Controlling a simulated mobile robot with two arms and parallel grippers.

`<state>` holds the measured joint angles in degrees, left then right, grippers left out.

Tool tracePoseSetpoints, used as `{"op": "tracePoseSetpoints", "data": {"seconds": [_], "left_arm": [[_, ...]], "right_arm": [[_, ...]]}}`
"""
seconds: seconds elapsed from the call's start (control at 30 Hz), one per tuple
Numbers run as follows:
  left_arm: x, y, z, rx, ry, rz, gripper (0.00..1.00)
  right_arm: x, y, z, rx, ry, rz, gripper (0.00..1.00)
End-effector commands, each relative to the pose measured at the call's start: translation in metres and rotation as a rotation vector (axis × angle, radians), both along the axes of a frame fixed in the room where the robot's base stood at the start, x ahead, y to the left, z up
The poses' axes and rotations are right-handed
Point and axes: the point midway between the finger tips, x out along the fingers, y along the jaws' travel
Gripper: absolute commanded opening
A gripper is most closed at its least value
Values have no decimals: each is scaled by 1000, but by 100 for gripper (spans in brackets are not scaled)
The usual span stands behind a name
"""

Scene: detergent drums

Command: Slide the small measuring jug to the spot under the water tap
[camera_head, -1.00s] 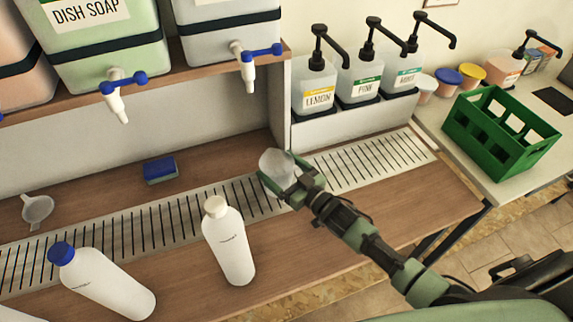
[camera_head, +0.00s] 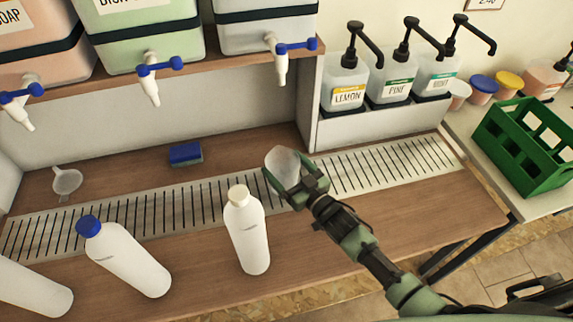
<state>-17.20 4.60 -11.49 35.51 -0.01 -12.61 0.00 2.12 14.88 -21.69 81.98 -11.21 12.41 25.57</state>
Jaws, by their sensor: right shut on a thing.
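The small measuring jug (camera_head: 281,166) is a pale, cloudy cup on the metal drain grate (camera_head: 215,197), below and close to the shelf's right end. My right gripper (camera_head: 288,180) is shut on it, its fingers covering the jug's lower part; whether the jug touches the grate is hard to tell. Three drums on the shelf have taps with blue handles. The nearest tap to the jug, on the grey-white drum (camera_head: 265,33), is the right tap (camera_head: 280,62), above and behind the jug. No label reading water is visible. My left gripper is not in view.
A white-capped bottle (camera_head: 247,235) stands just left of the jug, in front of the grate. A blue-capped bottle (camera_head: 130,260) is further left. A sponge (camera_head: 185,154) and a funnel (camera_head: 67,181) lie behind. Pump dispensers and a green crate (camera_head: 525,150) are right.

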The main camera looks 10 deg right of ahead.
Motion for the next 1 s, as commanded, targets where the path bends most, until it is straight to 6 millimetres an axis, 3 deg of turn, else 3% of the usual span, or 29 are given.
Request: {"op": "tracePoseSetpoints", "data": {"seconds": [0.37,0.4,0.43,0.73,1.0], "left_arm": [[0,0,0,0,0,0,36],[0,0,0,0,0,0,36],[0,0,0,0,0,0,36],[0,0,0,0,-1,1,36],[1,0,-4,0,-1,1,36]], "right_arm": [[0,0,1,0,-1,0,12],[0,0,1,0,-1,0,96],[0,0,1,0,-1,0,100],[-4,-2,-1,0,1,0,100],[-43,-20,-2,-2,1,0,100]]}}
